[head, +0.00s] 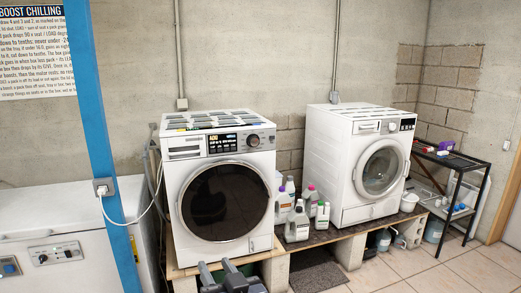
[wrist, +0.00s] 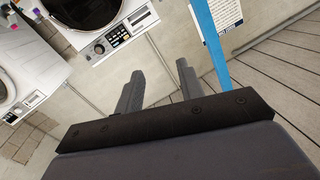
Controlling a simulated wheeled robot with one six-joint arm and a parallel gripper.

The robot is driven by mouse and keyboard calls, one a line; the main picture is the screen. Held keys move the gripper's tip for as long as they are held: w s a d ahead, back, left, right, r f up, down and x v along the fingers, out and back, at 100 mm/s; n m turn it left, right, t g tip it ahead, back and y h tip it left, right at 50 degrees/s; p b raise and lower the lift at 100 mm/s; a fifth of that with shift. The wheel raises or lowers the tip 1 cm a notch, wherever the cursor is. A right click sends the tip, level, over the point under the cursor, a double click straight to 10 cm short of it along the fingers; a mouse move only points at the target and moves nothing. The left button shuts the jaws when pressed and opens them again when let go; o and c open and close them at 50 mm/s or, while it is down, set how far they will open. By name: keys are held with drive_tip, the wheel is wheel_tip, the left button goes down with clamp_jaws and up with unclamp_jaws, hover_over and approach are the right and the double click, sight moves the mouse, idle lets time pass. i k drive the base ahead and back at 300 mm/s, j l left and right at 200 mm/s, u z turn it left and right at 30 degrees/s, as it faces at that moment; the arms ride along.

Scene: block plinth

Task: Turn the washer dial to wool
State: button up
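A front-loading machine (head: 220,190) with a dark round door stands left of centre in the head view. A round dial (head: 253,140) sits at the right of its top panel, beside a dark display (head: 222,143). The dial also shows in the wrist view (wrist: 100,49), where the scene is turned over. The dial's pointer and labels are too small to read. My gripper (head: 217,266) is at the bottom of the head view, low in front of this machine and apart from it. In the wrist view its two fingers (wrist: 160,70) are spread with nothing between them.
A second front-loader (head: 355,165) stands to the right. Detergent bottles (head: 298,222) stand between the machines on a wooden-topped block plinth (head: 345,230). A blue post (head: 103,140) and white chest (head: 60,235) are at left. A dark rack (head: 455,170) is at right.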

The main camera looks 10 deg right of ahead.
sight(253, 141)
drive_tip(key=i+l+z, duration=0.1)
drive_tip(key=i+l, duration=0.15)
drive_tip(key=i, duration=0.55)
drive_tip(key=i+l+z, duration=0.15)
drive_tip(key=i, duration=0.65)
drive_tip(key=i+l+z, duration=0.1)
drive_tip(key=i, duration=0.7)
